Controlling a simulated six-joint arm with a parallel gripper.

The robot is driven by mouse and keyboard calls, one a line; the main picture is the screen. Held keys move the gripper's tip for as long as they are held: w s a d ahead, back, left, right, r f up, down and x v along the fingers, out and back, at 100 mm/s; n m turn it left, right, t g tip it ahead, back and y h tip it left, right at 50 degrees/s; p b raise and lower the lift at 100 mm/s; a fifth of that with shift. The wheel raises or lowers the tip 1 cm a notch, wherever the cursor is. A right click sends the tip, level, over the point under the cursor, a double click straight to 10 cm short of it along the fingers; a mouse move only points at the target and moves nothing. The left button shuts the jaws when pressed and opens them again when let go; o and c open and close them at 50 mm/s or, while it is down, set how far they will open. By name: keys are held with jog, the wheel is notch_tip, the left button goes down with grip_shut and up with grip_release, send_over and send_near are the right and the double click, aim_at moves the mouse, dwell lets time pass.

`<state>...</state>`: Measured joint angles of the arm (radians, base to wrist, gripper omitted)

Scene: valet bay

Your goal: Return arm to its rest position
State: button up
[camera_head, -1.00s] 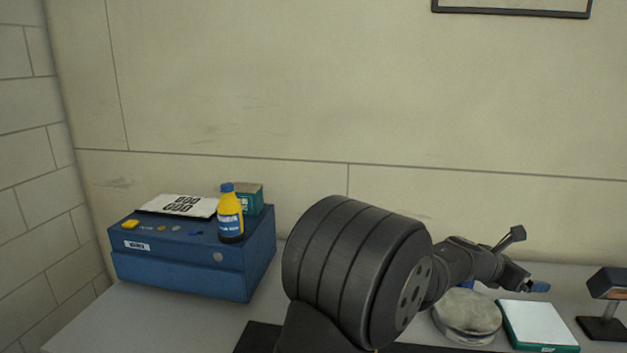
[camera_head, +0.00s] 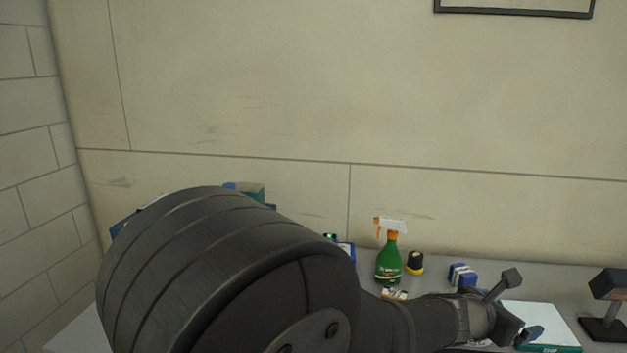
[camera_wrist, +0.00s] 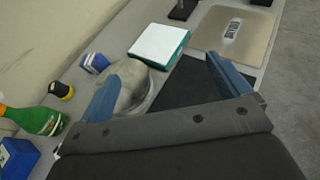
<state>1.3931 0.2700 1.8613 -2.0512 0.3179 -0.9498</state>
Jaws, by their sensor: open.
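My gripper (camera_head: 528,337) is at the lower right in the head view, at the end of my dark arm, which fills much of the lower left and middle. In the wrist view its two blue fingers (camera_wrist: 170,85) are spread wide apart with nothing between them gripped. Below and beyond the fingers lie a round pale pad or dish (camera_wrist: 140,92) and a black mat (camera_wrist: 185,82), both apart from any grip.
A green spray bottle (camera_head: 389,262), a yellow-black round item (camera_head: 414,263) and a blue-white box (camera_head: 462,274) stand at the back. A white-topped teal box (camera_head: 545,318) and a dark stand (camera_head: 604,328) are right. A metal plate (camera_wrist: 237,42) lies beyond. My arm mostly hides the blue cabinet.

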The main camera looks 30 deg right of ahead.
jog(key=s+a+f+n+t, duration=0.1)
jog(key=a+f, duration=0.1)
jog(key=a, duration=0.6)
jog(key=shift+a+f, duration=0.35)
jog(key=shift+f, duration=0.05)
jog(key=shift+d, duration=0.1)
jog(key=w+d+r+g, duration=0.1)
jog(key=d+r, duration=0.1)
jog(key=d, duration=0.4)
jog(key=d+r+m, duration=0.1)
jog(key=d, duration=0.5)
jog(key=shift+w+d+r+m+g, duration=0.3)
jog(key=shift+w+r+g, duration=0.05)
jog(key=shift+g, duration=0.05)
jog(key=shift+a, duration=0.1)
